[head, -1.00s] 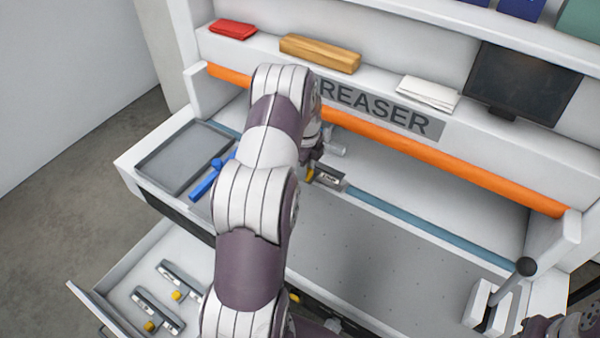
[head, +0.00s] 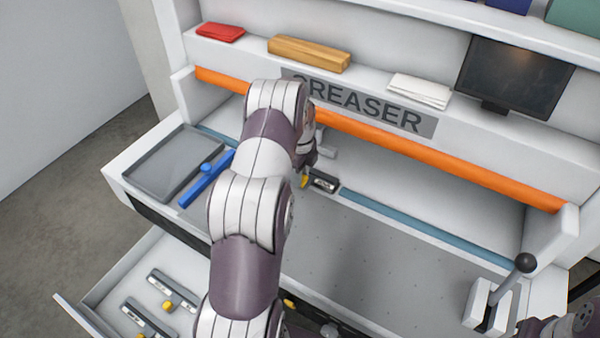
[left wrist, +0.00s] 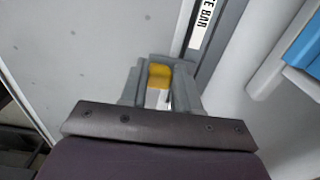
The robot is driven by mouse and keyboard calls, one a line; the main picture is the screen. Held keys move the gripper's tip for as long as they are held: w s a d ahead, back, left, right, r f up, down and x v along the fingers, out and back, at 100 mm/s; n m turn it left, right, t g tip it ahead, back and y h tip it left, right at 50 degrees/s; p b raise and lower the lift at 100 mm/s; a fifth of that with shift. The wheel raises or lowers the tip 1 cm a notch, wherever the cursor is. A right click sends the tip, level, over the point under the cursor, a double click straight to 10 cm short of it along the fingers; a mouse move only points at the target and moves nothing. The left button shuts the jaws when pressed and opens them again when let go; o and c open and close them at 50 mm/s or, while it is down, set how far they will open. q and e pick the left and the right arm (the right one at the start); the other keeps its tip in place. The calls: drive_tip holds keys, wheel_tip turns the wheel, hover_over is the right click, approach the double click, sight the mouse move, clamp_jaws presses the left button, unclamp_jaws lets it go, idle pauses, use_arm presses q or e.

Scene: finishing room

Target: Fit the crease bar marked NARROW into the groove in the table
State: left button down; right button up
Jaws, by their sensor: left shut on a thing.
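A dark grey crease bar (head: 323,181) with a white label and a yellow knob (head: 304,181) lies at or just above the teal strip (head: 430,236) along the table. In the left wrist view the bar (left wrist: 211,50) shows label letters ending in "E BAR"; the word NARROW is not readable. My left gripper (left wrist: 160,90) is shut on the yellow knob, which also shows there. In the head view my arm hides most of the gripper and part of the strip. I cannot tell whether the bar is seated in the groove. My right gripper does not show.
An open drawer (head: 100,293) at lower left holds other bars (head: 172,290) with yellow knobs. A blue tool (head: 205,182) lies by a grey tray (head: 150,178). An orange roller (head: 440,163) spans behind the strip. A black-knobbed lever (head: 525,263) stands at right.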

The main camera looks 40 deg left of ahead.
use_arm(q)
drive_tip(key=shift+f, duration=0.25)
idle(0.3)
drive_tip(key=shift+f, duration=0.25)
drive_tip(key=shift+f+b, duration=0.3)
drive_tip(key=shift+b, duration=0.1)
idle(0.5)
drive_tip(key=c, duration=0.7)
unclamp_jaws()
drive_tip(key=shift+c, duration=0.2)
wheel_tip(320, 180, up, 7)
drive_tip(key=shift+w+a+f+b, duration=0.1)
drive_tip(key=shift+f+b, duration=0.1)
drive_tip(key=shift+b, duration=0.75)
wheel_tip(320, 180, up, 6)
drive_tip(key=p, duration=0.3)
drive_tip(key=shift+p, duration=0.4)
